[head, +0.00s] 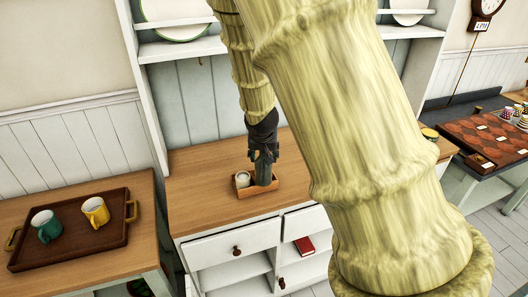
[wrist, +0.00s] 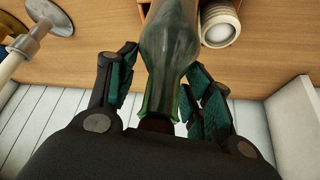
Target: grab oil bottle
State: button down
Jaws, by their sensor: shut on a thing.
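The oil bottle is a dark green glass bottle (head: 263,173) standing in a small wooden caddy (head: 259,192) on the wooden counter. In the wrist view the greenish translucent bottle (wrist: 168,50) runs up between the fingers, with its dark cap near my palm. My gripper (head: 264,156) comes down from above and is shut around the bottle's neck. In the wrist view my gripper (wrist: 158,75) has one finger on each side of the neck. The bottle looks upright. The caddy's front wall hides its base.
A white jar (head: 243,179) stands beside the bottle in the caddy, close to my gripper. A brown tray (head: 75,245) with a green mug (head: 47,227) and a yellow mug (head: 96,211) sits on the left counter. Shelves with plates stand behind.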

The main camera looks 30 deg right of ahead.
jog(key=s+a+r+b, duration=0.1)
jog(key=s+a+b, duration=0.2)
jog(key=s+a, duration=0.3)
jog(key=s, duration=0.4)
jog(key=shift+s+a, duration=0.15)
jog(key=shift+s, duration=0.05)
